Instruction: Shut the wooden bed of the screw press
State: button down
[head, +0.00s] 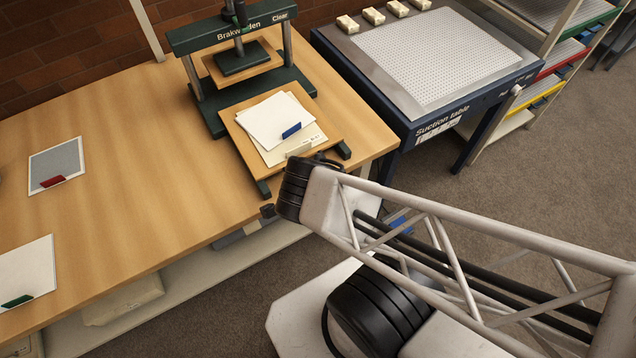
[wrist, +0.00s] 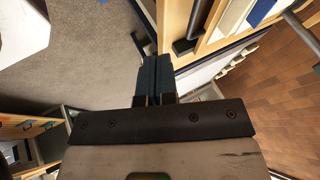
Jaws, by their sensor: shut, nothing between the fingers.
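The screw press (head: 234,40) has a dark green frame and stands at the back of the wooden table. Its wooden bed (head: 246,138) is slid out towards the table's front edge on dark green rails. White papers (head: 270,122) and a blue-tabbed sheet lie on the bed. In the head view my arm's end is at the bed's front right, and my fingers are hidden there. In the wrist view my gripper (wrist: 149,60) is shut and empty. It is just left of the bed's edge in that view; I cannot tell whether it touches.
A suction table (head: 430,58) with small cream blocks stands right of the press. A sheet with a red tab (head: 56,166) and one with a green tab (head: 25,275) lie on the left of the wooden table (head: 140,180). The table between is clear.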

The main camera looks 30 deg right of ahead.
aim_at(277, 123)
jog(key=w+d+f, duration=0.1)
jog(key=w+f, duration=0.4)
jog(key=w, duration=0.1)
jog(key=shift+d, duration=0.4)
jog(key=shift+w, duration=0.1)
dwell(0.5)
jog(key=shift+w, duration=0.45)
jog(key=w, duration=1.5)
jog(key=shift+w, duration=0.15)
jog(key=shift+w+r, duration=0.15)
jog(key=shift+w, duration=0.7)
jog(key=shift+w, duration=0.1)
jog(key=shift+s+r, duration=0.1)
jog(key=shift+s, duration=0.1)
